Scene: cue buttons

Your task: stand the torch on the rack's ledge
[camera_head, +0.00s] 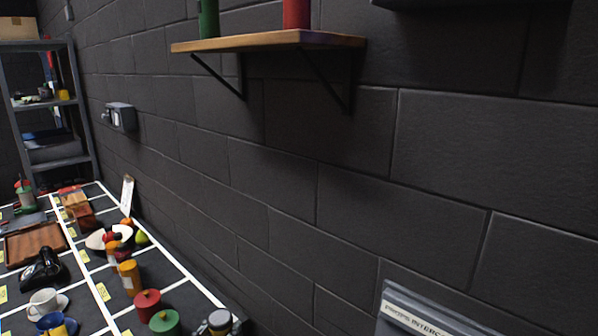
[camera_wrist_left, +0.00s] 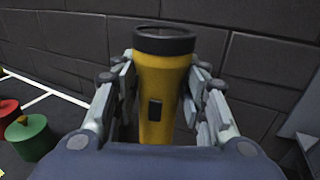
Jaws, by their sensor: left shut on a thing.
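The torch is yellow with a black ringed head and a dark switch. It stands head-up in the middle of the left wrist view (camera_wrist_left: 163,75). My left gripper (camera_wrist_left: 160,92) is shut on its body, with a finger on each side. In the head view only the torch's round head (camera_head: 219,318) shows, at the bottom edge, with little of the gripper around it. A metal shelf rack (camera_head: 48,105) stands at the far left. A wooden wall ledge (camera_head: 265,41) is high above; I cannot tell which is the named ledge. My right gripper is out of view.
A dark table with white lines holds a red pot (camera_head: 147,304), a green pot (camera_head: 165,322), an orange jar (camera_head: 130,277), a white cup (camera_head: 44,302) and other props. The wall ledge carries a green and a red object. A grey labelled unit (camera_head: 415,316) is at lower right.

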